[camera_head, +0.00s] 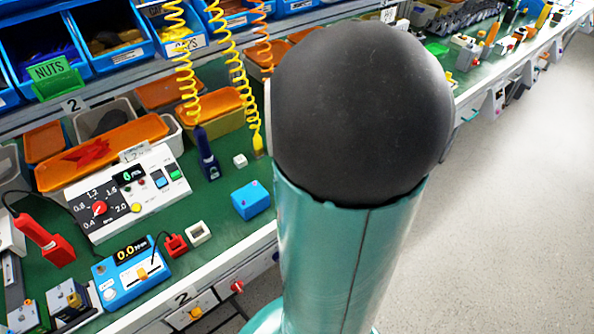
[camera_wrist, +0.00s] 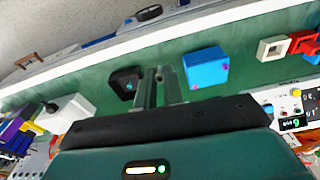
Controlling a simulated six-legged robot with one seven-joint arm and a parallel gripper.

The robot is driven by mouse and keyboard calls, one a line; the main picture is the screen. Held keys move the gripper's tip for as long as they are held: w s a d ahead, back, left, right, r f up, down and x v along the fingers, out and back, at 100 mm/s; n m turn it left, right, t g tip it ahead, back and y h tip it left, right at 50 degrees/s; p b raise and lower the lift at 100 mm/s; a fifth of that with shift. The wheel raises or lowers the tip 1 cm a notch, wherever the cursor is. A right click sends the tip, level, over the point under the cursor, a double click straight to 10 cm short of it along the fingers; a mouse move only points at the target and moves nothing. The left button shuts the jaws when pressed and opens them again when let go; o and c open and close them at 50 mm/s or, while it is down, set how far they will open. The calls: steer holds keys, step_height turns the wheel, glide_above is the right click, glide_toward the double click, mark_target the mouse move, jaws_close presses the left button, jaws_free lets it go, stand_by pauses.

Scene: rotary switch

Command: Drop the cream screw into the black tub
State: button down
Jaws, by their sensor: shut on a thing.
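My gripper (camera_wrist: 160,76) shows in the wrist view with its two grey fingers over the green bench top. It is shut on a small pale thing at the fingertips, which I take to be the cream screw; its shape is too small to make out. The black tub (camera_wrist: 125,82) is a small open dark box just left of the fingertips, with a small teal spot inside it. The fingertips look beside the tub in the picture; their height over the bench is unclear. In the head view my arm hides both gripper and tub.
A blue box (camera_wrist: 205,68) stands close right of the fingers, also seen in the head view (camera_head: 250,200). A white square frame (camera_head: 198,233) and a red clamp (camera_head: 175,245) lie beyond it. A white box with a black knob (camera_wrist: 68,113) is at left.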

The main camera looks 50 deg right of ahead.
steer(key=w+d+f, duration=0.1)
steer(key=d+f, duration=0.2)
steer(key=d, duration=0.1)
steer(key=w+d+f, duration=0.2)
steer(key=d+f, duration=0.1)
steer(key=d, duration=0.1)
steer(key=w+d+f, duration=0.1)
steer(key=d+f, duration=0.2)
steer(key=d, duration=0.1)
steer(key=shift+w+d, duration=0.1)
steer(key=shift+w, duration=0.1)
steer(key=shift+w+d+f, duration=0.15)
steer(key=shift+d+f, duration=0.15)
steer(key=shift+f, duration=0.05)
steer(key=shift+d+f, duration=0.1)
steer(key=shift+f, duration=1.5)
steer(key=shift+f, duration=0.25)
steer(key=c, duration=1.5)
jaws_free()
steer(key=shift+w+f, duration=0.1)
steer(key=shift+w, duration=0.05)
